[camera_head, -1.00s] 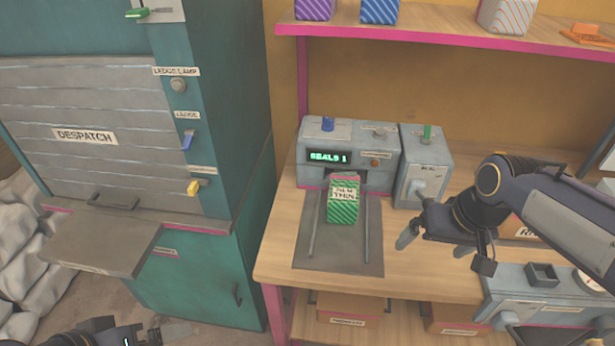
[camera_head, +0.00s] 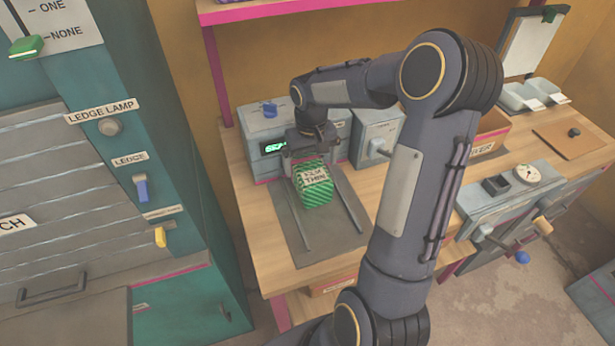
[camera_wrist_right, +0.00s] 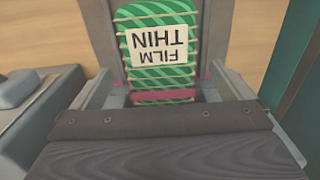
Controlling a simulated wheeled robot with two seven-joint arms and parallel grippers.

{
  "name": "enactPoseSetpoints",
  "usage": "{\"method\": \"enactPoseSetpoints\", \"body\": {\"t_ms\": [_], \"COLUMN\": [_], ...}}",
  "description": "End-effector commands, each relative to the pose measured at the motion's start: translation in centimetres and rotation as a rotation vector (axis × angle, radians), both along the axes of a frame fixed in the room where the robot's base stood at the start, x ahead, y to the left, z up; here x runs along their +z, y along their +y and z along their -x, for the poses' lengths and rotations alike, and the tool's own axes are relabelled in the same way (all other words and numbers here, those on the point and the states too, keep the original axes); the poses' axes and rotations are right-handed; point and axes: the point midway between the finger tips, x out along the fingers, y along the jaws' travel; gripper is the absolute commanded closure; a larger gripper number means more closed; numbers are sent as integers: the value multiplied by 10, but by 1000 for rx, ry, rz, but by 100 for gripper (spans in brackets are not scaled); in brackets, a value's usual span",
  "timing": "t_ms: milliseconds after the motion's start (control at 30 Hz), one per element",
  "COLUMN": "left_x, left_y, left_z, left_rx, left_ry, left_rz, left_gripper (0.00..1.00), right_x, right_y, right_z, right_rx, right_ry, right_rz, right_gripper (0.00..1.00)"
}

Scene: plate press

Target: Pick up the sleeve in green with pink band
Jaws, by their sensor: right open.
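The green striped sleeve (camera_head: 317,192) lies on the dark grey mat in front of the grey machine on the bench. Its pale label reads "FILM THIN". In the right wrist view the sleeve (camera_wrist_right: 150,18) shows its pink band near the lower end. My right gripper (camera_head: 305,165) is open and low over the sleeve's back end, by the machine's front. In the right wrist view the sleeve lies between its two fingers; contact is not clear. The gripper hides the sleeve's back end in the head view. My left gripper is not in view.
The grey machine (camera_head: 261,121) with a lit display stands behind the mat (camera_head: 291,232), which has raised side rails. A second grey box (camera_head: 376,132) stands to its right. A grey press-like unit with a dial (camera_head: 480,203) is at the bench's right front. The teal despatch cabinet (camera_head: 185,262) is at left.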

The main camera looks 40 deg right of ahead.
Motion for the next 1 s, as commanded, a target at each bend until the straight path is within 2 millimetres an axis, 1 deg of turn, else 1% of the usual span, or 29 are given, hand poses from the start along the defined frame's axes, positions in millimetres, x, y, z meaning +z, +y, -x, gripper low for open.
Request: {"method": "enactPoseSetpoints", "body": {"t_ms": [33, 100, 233, 333, 500, 533, 900, 967, 1000], "left_x": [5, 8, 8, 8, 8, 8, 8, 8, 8], "left_y": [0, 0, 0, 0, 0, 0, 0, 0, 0], "left_z": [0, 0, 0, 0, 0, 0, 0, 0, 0], "left_rx": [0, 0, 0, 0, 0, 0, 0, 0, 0], "left_ry": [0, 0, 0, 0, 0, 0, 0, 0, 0], "left_rz": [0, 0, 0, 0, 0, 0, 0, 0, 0], "left_gripper": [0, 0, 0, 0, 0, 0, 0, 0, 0], "right_x": [-7, -18, -34, -39, -39, -39, -39, -38, -38], "right_y": [0, 0, 0, 1, 0, 0, 0, 0, 0], "right_z": [1, 1, 1, 0, 0, 0, 0, 0, 0], "right_rx": [0, 1, 0, 0, 1, 0, 0, 0, 0], "right_ry": [6, 5, 4, 2, 0, 0, 0, -1, -1], "right_rz": [-3, -3, -2, -2, -1, -1, -1, -1, -1], "right_gripper": [2, 2, 2, 2, 2, 3, 52, 58, 62]}}
